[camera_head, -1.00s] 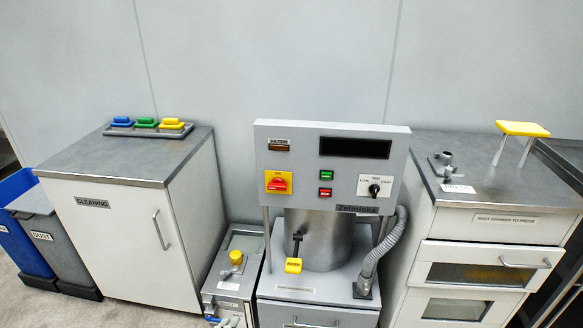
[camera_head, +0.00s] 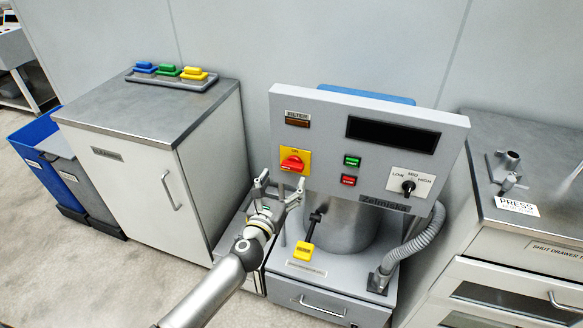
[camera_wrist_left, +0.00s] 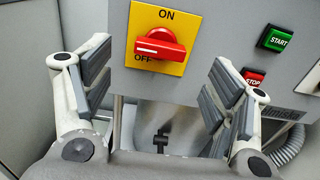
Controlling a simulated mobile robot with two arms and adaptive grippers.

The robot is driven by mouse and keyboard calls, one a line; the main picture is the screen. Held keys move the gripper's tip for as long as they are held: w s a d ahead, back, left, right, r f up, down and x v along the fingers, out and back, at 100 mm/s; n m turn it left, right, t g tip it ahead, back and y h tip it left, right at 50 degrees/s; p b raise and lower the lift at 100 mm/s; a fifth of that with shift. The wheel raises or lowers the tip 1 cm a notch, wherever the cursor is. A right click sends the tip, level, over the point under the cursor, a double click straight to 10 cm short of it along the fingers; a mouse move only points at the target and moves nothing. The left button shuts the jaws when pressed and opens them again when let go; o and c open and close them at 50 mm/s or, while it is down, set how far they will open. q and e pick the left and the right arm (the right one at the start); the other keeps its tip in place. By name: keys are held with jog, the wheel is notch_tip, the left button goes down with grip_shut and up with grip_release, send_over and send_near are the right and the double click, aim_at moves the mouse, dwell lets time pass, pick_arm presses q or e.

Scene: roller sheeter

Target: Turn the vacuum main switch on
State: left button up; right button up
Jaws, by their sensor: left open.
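The vacuum main switch is a red knob (camera_head: 292,163) on a yellow plate (camera_head: 304,154) on the grey machine's front panel. In the left wrist view the red knob (camera_wrist_left: 160,47) lies nearly level, with a white mark at its left end. ON is printed above it and OFF at the lower left. My left gripper (camera_head: 280,187) is open and empty, just below and in front of the switch. In the left wrist view its fingers (camera_wrist_left: 160,68) stand on either side of the plate, apart from the knob. My right gripper is not in view.
Green start (camera_head: 352,160) and red stop (camera_head: 348,181) buttons and a black selector (camera_head: 408,187) sit right of the switch. A yellow-tagged lever (camera_head: 304,250) and grey hose (camera_head: 410,245) are below. The cleaning cabinet (camera_head: 130,165) stands left.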

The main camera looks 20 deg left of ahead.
aim_at(291, 168)
pick_arm(q)
jog(key=w, duration=0.5)
jog(key=shift+d+f, duration=0.15)
jog(key=shift+w+b, duration=0.35)
jog(key=shift+w, duration=0.4)
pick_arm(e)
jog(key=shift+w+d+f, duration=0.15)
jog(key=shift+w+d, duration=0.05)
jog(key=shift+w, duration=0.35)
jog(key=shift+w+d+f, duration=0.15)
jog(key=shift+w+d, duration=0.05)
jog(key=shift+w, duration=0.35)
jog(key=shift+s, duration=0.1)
pick_arm(q)
jog(key=c, duration=1)
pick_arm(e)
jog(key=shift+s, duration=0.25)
